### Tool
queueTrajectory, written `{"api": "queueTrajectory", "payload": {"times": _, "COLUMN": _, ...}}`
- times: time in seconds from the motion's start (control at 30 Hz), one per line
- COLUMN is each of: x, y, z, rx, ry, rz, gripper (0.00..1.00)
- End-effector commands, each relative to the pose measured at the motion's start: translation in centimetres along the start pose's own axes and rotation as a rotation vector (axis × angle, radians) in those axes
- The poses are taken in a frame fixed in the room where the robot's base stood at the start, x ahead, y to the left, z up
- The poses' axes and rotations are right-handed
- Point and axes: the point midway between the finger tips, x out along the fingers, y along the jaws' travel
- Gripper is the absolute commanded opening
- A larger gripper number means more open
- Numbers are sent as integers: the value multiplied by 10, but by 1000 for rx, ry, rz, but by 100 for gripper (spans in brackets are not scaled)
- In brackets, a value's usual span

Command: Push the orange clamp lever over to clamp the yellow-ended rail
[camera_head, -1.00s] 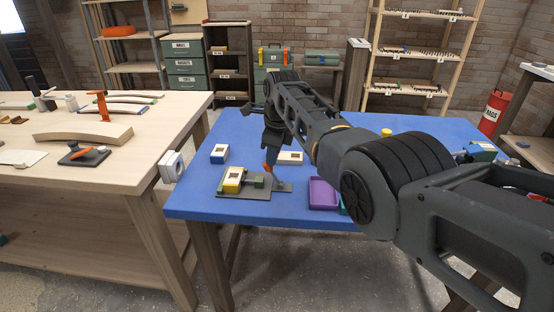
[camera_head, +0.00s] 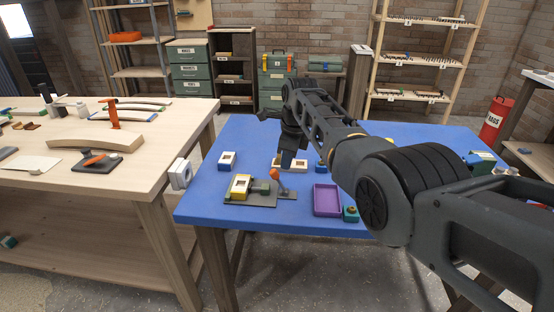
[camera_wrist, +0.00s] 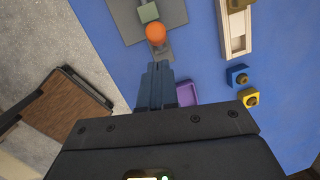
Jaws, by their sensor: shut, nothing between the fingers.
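The clamp's orange lever (camera_head: 274,174) rises from a grey baseplate (camera_head: 262,202) on the blue table. Its round orange knob (camera_wrist: 155,33) shows from above in the wrist view. Beside it is a green block (camera_head: 262,188). The yellow-ended rail (camera_head: 239,187) sits on the plate left of the block. My gripper (camera_head: 286,165) is shut and empty, behind and right of the lever in the head view. In the wrist view its fingertips (camera_wrist: 157,70) point toward the knob, with a gap in the picture. Whether the lever holds the rail I cannot tell.
A purple tray (camera_head: 326,200) and a small green piece (camera_head: 350,213) lie right of the plate. A blue-ended block (camera_head: 227,161) is behind it. Another rail (camera_wrist: 237,30) lies near my gripper. A wooden bench (camera_head: 70,180) stands left.

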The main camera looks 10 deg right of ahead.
Motion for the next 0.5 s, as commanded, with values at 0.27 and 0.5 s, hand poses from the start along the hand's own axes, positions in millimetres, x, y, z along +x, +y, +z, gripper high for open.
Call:
{"api": "queueTrajectory", "payload": {"times": 0.27, "x": -52, "y": -2, "z": 0, "rx": 0, "ry": -2, "rz": -4, "gripper": 0}}
{"api": "queueTrajectory", "payload": {"times": 0.5, "x": -90, "y": -2, "z": 3, "rx": -1, "ry": -1, "rz": -3, "gripper": 0}}
